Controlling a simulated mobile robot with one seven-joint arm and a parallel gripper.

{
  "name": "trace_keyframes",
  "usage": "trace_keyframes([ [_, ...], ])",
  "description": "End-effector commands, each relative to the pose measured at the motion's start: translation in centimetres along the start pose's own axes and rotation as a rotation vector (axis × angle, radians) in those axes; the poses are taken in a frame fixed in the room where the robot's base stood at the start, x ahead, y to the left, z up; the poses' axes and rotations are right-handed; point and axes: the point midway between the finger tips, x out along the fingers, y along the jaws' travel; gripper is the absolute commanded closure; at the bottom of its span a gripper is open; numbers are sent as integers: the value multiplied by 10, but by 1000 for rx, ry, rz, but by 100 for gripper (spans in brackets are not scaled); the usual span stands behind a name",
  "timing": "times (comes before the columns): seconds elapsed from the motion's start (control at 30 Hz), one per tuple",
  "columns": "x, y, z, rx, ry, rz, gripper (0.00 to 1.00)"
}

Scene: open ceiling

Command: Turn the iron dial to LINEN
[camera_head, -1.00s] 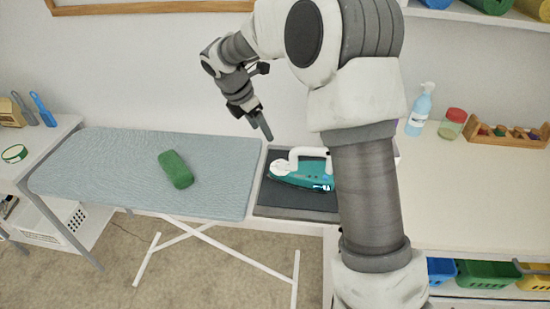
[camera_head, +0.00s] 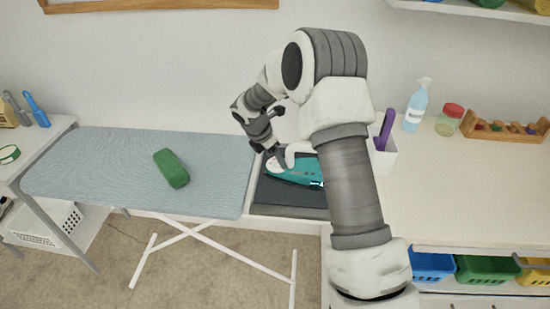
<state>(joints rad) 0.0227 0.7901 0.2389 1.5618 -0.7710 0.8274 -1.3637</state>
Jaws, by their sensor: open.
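The iron (camera_head: 297,172) is teal with a white handle and lies on a dark mat (camera_head: 285,196) just right of the ironing board. My gripper (camera_head: 283,160) points down at the iron's left end, by the white part where a round dial showed earlier. The fingers are open, with nothing seen between them. I cannot tell whether they touch the iron. The dial and its markings are hidden or too small to read. My arm covers the iron's right end.
The blue ironing board (camera_head: 120,170) bears a green block (camera_head: 171,168). A white holder (camera_head: 383,160) with a purple-handled thing, a spray bottle (camera_head: 414,110), a red-lidded jar (camera_head: 449,121) and a wooden rack (camera_head: 505,128) stand on the right counter. The counter's front is clear.

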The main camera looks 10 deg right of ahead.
Motion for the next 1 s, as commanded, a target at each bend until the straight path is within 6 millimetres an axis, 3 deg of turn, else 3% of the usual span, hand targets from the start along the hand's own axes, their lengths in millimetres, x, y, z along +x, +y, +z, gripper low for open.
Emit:
trace_keyframes([
  [0.27, 1, 0, 0, 1, -1, 1, 30],
  [0.67, 1, 0, 0, 1, 0, 1, 100],
  [1.0, 0, 1, 1, 28, -1, -9, 100],
])
